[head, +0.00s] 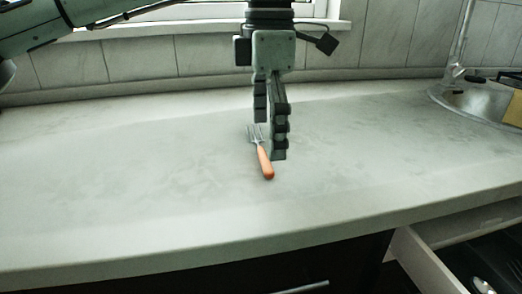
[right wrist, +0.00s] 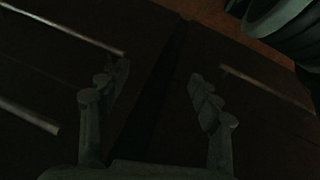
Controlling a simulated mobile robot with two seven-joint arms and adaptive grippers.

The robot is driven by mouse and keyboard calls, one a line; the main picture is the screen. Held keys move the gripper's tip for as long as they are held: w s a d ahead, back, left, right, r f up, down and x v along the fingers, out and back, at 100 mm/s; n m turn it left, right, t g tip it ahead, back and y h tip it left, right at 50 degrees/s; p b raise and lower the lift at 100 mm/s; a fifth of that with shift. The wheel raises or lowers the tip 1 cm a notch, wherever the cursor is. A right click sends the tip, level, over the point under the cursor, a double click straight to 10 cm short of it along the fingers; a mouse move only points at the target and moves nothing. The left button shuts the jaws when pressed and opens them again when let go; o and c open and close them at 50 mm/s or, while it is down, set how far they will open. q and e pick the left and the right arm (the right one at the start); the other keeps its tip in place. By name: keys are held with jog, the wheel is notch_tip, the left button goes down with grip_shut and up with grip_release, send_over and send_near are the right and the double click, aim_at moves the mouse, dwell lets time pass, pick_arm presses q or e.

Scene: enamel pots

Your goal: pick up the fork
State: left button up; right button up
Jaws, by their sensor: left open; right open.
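The fork (head: 266,164) has an orange handle and grey metal tines. It lies on the pale worktop in the head view, tines toward the wall and handle toward the front edge. My left gripper (head: 269,140) is open and points down over the fork, one finger on each side of it as seen from the head. I cannot tell whether the fingers touch the fork or the worktop. My right gripper (right wrist: 160,95) is open and empty in the right wrist view, in front of dark cabinet fronts. It does not show in the head view.
The worktop (head: 130,180) is bare around the fork. A sink (head: 480,103) with a tap is at the right. An open drawer (head: 430,265) stands out below the front edge at the lower right. A tiled wall (head: 140,58) runs along the back.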

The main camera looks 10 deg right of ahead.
pick_arm(q)
jog(key=shift+f, duration=1.25)
jog(key=c, duration=1.2)
jog(key=shift+o, duration=0.2)
